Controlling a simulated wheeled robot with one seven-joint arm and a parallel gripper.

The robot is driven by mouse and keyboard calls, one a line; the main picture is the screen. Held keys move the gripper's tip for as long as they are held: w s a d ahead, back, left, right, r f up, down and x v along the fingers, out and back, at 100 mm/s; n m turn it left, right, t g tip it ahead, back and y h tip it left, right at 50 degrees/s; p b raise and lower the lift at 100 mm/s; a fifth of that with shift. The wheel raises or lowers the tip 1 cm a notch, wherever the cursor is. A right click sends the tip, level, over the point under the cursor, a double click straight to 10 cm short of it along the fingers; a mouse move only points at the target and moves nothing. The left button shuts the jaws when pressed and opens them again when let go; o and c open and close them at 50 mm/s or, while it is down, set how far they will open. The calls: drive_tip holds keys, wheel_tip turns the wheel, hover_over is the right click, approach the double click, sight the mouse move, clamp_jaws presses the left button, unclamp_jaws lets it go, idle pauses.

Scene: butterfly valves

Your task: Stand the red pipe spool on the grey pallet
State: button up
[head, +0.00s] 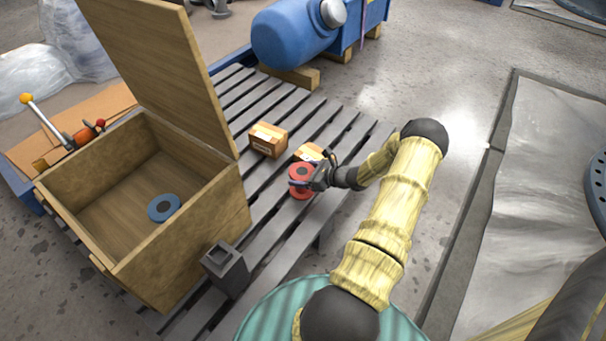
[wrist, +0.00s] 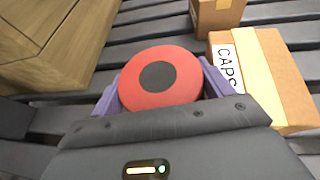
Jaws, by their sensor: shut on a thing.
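The red pipe spool (head: 301,174) has round flanges and is upright at the grey pallet (head: 290,222), near its right part. In the wrist view the spool's red top flange (wrist: 160,78) with its dark bore faces the camera. My gripper (head: 308,181) is shut on the spool, with a purple finger on each side of it in the wrist view (wrist: 160,88). The spool's lower end is hidden in the wrist view, and I cannot tell whether it touches the slats.
A cardboard box marked CAPS (wrist: 262,80) stands close right of the spool in the wrist view. Another small box (head: 268,139) is behind. An open wooden crate (head: 215,205) with a blue ring (head: 164,208) inside stands left. A dark square-holed block (head: 226,268) stands in front.

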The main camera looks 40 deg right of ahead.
drive_tip(key=shift+w+f, duration=0.1)
drive_tip(key=shift+f, duration=0.05)
drive_tip(key=o, duration=1.1)
drive_tip(key=shift+a, duration=0.15)
drive_tip(key=shift+f, duration=0.1)
drive_tip(key=shift+s+f, duration=0.1)
drive_tip(key=shift+s, duration=0.1)
drive_tip(key=shift+s+d, duration=0.15)
drive_tip(key=shift+d, duration=0.1)
drive_tip(key=shift+s+r, duration=0.2)
drive_tip(key=shift+r, duration=0.25)
drive_tip(key=p+v, duration=0.5)
drive_tip(key=v, duration=0.6)
drive_tip(key=shift+d+r+p, duration=0.1)
drive_tip(key=shift+p, duration=0.2)
